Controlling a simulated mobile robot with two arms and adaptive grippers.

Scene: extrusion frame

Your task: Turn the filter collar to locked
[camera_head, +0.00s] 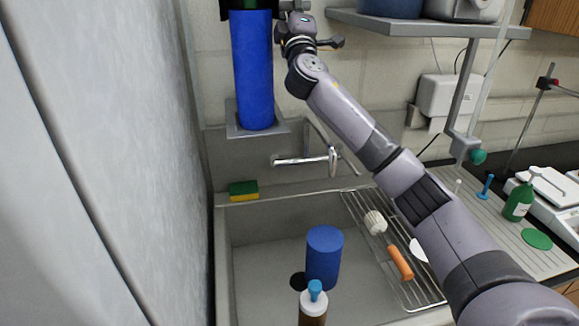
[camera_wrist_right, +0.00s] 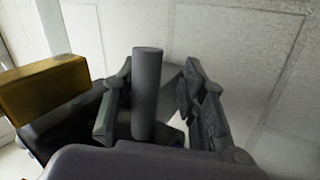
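The filter is a tall blue cylinder (camera_head: 253,70) mounted upright on the wall over the sink, with a dark collar (camera_head: 248,5) at its top, partly cut off by the picture edge. My right arm reaches up from the lower right, and its gripper (camera_head: 291,8) is beside the collar on the right. In the right wrist view my right gripper (camera_wrist_right: 166,88) has its fingers apart. A grey upright peg (camera_wrist_right: 147,92) stands between them, close to the left finger, with a gap to the right finger. Contact cannot be told. My left gripper is not in view.
A yellow block-like part (camera_wrist_right: 42,88) is left of the fingers in the wrist view. A wall shelf (camera_head: 430,25) is right of my wrist. Below are a faucet (camera_head: 305,160), a sink (camera_head: 262,255) holding a blue cylinder (camera_head: 323,255), and a drying rack (camera_head: 370,215).

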